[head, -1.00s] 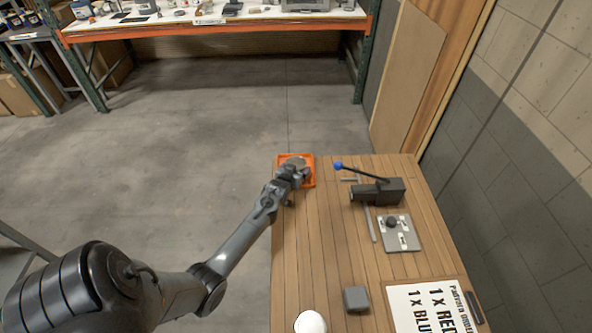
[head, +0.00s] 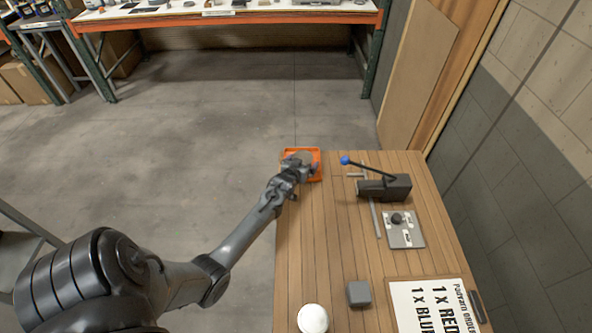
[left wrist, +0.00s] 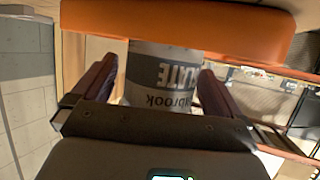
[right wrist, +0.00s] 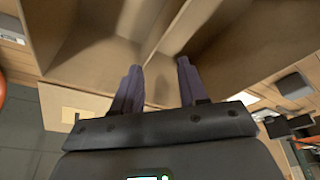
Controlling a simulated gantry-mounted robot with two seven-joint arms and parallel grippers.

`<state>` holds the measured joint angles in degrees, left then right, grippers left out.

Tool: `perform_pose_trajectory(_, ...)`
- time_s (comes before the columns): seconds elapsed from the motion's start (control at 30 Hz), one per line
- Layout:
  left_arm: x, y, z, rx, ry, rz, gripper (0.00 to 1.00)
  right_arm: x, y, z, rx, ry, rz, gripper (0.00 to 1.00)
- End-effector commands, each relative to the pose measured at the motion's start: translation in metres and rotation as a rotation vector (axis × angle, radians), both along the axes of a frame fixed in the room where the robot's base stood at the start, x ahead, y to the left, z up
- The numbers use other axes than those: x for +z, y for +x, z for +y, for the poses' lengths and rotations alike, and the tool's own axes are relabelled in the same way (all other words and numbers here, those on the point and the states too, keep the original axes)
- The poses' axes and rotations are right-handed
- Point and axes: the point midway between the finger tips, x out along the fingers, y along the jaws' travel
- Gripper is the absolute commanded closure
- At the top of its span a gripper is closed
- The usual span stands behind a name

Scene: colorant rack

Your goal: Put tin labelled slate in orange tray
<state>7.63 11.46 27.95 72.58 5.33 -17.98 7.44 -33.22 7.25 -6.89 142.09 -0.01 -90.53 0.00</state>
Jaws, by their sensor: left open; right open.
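The orange tray (head: 318,178) stands at the far left corner of the wooden table. The grey tin (head: 304,157) is in it, partly hidden by my left gripper (head: 299,166). In the left wrist view, which is upside down, the tin (left wrist: 160,80) shows upside-down lettering ending in "ATE", and the tray wall (left wrist: 180,28) hides its lower end. My left gripper (left wrist: 155,70) is open, with its fingers on either side of the tin. My right gripper (right wrist: 157,75) is open and empty in the right wrist view, and is out of the head view.
A black press with a blue-knobbed lever (head: 385,187) and a grey plate (head: 406,236) stand right of the tray. A grey block (head: 358,293), a white round object (head: 313,318) and an order sign (head: 435,308) are nearer. Brown open compartments (right wrist: 90,50) lie before my right gripper.

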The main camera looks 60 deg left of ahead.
Motion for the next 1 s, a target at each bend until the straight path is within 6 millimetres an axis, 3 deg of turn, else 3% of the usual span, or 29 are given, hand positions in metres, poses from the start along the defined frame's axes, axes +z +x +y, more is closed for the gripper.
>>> perform_pose_trajectory(0.5,0.031,-0.061,-0.047,0.0,0.0,0.002,0.0,0.014,0.0,0.001,-0.004,0.005,0.0,0.57)
perform_pose_trajectory(0.77,0.041,-0.081,-0.066,-0.009,-0.004,0.01,0.0,0.015,0.0,0.002,-0.006,0.01,-0.001,0.57)
perform_pose_trajectory(0.87,0.043,-0.083,-0.089,-0.055,-0.016,0.055,0.0,0.016,0.0,0.002,-0.006,0.01,-0.001,0.57)
perform_pose_trajectory(0.97,0.044,-0.088,-0.133,-0.146,-0.042,0.151,0.0,0.016,0.0,0.002,-0.006,0.009,0.0,0.57)
perform_pose_trajectory(1.0,0.044,-0.093,-0.156,-0.195,-0.055,0.205,0.0,0.016,0.0,0.002,-0.006,0.009,0.0,0.57)
